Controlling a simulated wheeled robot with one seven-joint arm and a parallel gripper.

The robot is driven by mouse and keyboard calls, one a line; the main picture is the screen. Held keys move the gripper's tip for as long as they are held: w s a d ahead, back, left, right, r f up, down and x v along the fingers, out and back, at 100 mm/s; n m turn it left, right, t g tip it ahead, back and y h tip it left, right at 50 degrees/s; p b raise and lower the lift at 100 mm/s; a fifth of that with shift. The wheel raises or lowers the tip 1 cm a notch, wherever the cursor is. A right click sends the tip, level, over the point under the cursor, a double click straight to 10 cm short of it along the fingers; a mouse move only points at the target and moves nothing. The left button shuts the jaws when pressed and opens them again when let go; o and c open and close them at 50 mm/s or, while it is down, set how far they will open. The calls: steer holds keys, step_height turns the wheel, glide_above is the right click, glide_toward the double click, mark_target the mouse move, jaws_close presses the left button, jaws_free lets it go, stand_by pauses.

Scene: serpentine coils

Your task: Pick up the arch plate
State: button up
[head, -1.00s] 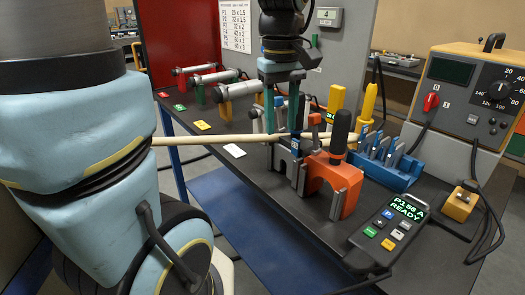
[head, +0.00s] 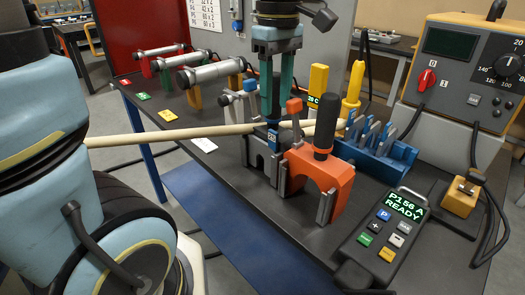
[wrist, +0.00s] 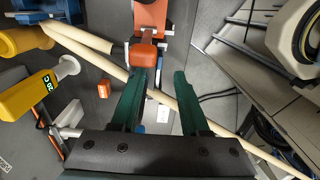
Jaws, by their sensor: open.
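An orange arch-shaped piece (head: 328,178) with a black upright handle (head: 325,130) stands on the dark bench in the head view, on grey side feet. A grey arch-shaped piece (head: 257,152) stands just left of it, partly hidden. I cannot tell for sure which is the arch plate. My gripper (head: 276,110), with green fingers, points down just above the grey piece, close to a long pale rod (head: 170,134).
A blue slotted rack (head: 375,150) and yellow tools (head: 353,85) stand to the right. A handheld display (head: 390,228) and control unit (head: 475,70) sit farther right. Metal cylinders on coloured stands (head: 213,72) fill the back left. Cards (head: 203,145) lie on the bench.

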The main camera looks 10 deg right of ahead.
mark_target(275, 132)
steer(key=shift+f, duration=3.2)
steer(key=shift+c, duration=0.2)
jaws_close()
